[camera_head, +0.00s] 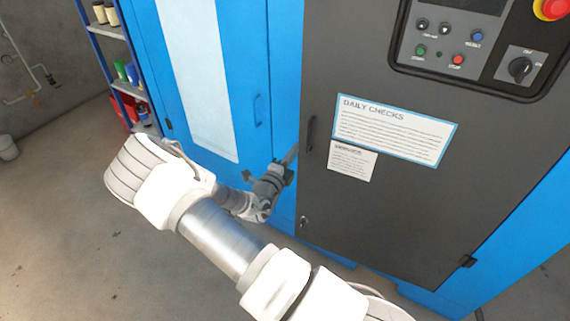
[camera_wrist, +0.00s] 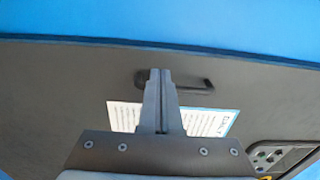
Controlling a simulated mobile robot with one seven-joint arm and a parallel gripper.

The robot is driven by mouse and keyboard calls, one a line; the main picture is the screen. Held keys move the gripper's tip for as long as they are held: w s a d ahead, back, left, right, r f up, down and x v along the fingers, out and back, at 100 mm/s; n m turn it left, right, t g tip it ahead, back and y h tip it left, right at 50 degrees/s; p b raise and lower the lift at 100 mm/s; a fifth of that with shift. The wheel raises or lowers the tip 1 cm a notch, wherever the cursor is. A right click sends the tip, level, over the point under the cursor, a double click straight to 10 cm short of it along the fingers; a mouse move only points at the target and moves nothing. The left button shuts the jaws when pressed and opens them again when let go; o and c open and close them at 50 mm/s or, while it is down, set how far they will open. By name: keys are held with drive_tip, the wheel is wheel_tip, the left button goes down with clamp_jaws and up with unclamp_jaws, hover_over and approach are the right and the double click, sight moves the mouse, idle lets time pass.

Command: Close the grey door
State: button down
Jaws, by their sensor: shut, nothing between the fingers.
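The grey door (camera_head: 400,205) is a tall dark panel on the blue cabinet, with a control panel at its top and a hinge at its lower right. It looks close to flush with the cabinet; I cannot tell whether a small gap remains. Its dark handle (camera_head: 311,133) is near the left edge. My gripper (camera_head: 292,153) is by that edge, just left of the handle. In the wrist view, my gripper's fingertips (camera_wrist: 160,72) are together and empty, overlapping the handle (camera_wrist: 190,83) in the picture. I cannot tell whether they touch the door (camera_wrist: 60,85).
A blue cabinet door (camera_head: 255,75) with its own handle stands to the left. A paper sheet (camera_head: 395,130) is on the grey door. A shelf rack (camera_head: 105,40) stands at the far left.

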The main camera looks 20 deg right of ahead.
sight(303, 137)
drive_tip(key=shift+x, duration=2.25)
